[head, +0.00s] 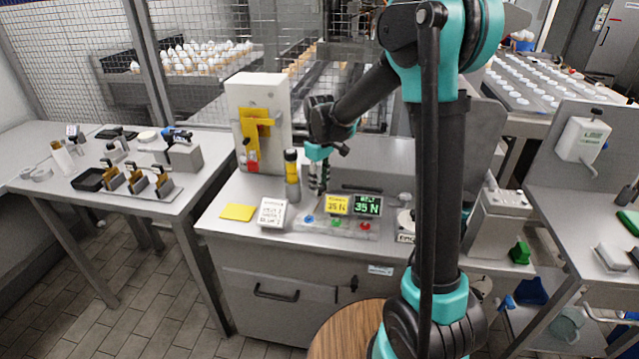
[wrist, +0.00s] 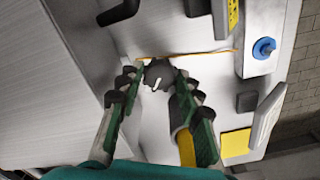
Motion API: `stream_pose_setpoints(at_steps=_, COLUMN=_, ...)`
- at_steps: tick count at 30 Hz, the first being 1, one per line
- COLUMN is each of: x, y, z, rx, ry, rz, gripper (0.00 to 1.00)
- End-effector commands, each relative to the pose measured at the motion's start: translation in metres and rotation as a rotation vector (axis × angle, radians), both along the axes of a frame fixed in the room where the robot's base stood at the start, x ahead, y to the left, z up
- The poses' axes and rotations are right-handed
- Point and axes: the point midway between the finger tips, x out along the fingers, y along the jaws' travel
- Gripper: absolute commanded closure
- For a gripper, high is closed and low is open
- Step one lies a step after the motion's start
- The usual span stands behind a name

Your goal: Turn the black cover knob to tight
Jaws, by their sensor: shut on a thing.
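The black cover knob (wrist: 157,74) shows in the wrist view, with a white mark on its face. It sits on a pale grey cover, beside a thin orange line along the cover's edge (wrist: 195,53). My gripper (wrist: 155,80) is shut on the knob, with a green-and-black finger on either side of it. In the head view my gripper (head: 318,175) points down over the back of the middle bench, left of the displays. The knob cannot be made out there. I cannot read which setting the white mark points to.
A yellow-and-black cylinder (head: 292,178) stands just left of my gripper. A yellow display (head: 337,204) and a green display (head: 367,205), both reading 35 N, stand to the right. A yellow cloth (head: 237,212) and a white lettered block (head: 271,213) lie at the bench's front left.

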Motion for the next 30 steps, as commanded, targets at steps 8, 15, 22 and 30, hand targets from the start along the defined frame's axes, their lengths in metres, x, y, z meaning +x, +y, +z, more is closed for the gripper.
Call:
stream_pose_setpoints(at_steps=8, x=0.0003, y=0.0001, z=0.0003, rx=0.0, ry=-0.001, rz=-0.262, gripper=0.94)
stream_pose_setpoints(at_steps=15, x=0.0004, y=0.0002, z=0.0003, rx=0.0, ry=-0.001, rz=-0.487, gripper=0.94)
stream_pose_setpoints(at_steps=22, x=0.0004, y=0.0003, z=0.0004, rx=0.001, ry=-0.001, rz=-0.677, gripper=0.94)
stream_pose_setpoints(at_steps=30, x=0.0005, y=0.0004, z=0.0004, rx=0.001, ry=-0.001, rz=-0.829, gripper=0.94)
